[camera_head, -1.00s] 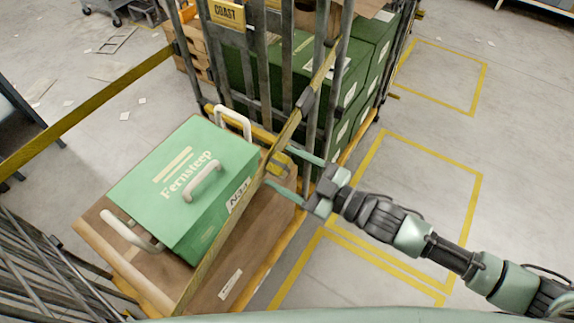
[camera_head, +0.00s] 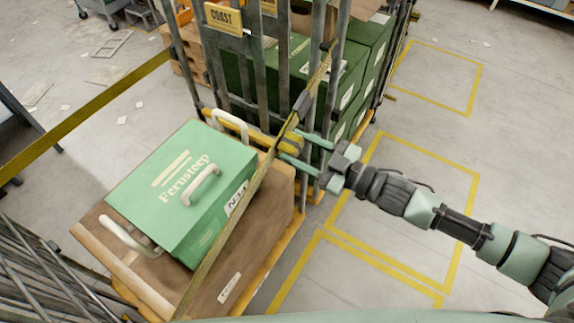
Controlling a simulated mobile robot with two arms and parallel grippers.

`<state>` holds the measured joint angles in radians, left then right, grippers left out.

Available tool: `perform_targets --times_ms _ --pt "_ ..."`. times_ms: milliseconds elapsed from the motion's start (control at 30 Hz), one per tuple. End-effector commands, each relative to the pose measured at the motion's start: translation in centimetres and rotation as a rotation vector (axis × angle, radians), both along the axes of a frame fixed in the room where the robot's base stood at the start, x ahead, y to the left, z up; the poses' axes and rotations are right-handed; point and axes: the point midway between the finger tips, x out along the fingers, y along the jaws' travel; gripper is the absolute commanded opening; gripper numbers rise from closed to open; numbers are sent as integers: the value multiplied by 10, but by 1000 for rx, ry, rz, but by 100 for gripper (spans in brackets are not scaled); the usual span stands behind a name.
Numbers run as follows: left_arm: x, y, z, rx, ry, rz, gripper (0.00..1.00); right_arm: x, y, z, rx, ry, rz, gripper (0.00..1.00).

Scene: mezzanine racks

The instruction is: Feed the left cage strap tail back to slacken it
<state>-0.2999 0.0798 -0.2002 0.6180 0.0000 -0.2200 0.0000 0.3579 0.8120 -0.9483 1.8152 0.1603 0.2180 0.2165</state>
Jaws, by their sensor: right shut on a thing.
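A yellow-olive cage strap (camera_head: 232,222) runs from the bottom of the picture up past the green case to a dark buckle (camera_head: 303,104) at the cage front. The yellow strap tail (camera_head: 290,144) sits just below the buckle. My right gripper (camera_head: 291,149) comes in from the right and is shut on this tail, its fingers partly hiding the cage's lower front. A second strap (camera_head: 85,105) stretches across the upper left. My left gripper is not in view.
A green "Fernsteep" case (camera_head: 180,192) with white handles lies on a brown box (camera_head: 262,240) under the strap. The barred cage (camera_head: 258,75) holds green boxes (camera_head: 370,45). Another barred cage (camera_head: 40,270) stands lower left. The yellow-marked floor (camera_head: 420,190) at right is clear apart from my arm.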

Motion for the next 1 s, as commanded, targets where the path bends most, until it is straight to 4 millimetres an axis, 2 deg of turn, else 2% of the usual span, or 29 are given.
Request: perform_targets --times_ms 33,100,367,400,467,800,1000 --pt "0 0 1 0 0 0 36 7 -4 7 2 -9 -1 0" --pt "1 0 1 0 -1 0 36 10 -6 8 4 -8 -1 0" --pt "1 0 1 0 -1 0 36 11 -7 9 6 -8 -4 0" --pt "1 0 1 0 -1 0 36 11 -7 9 6 -8 -4 51" --pt "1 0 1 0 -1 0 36 11 -7 9 6 -7 -3 67" --pt "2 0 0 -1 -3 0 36 8 -7 5 4 -3 0 67" --pt "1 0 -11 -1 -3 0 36 -7 -29 1 0 0 -2 67"
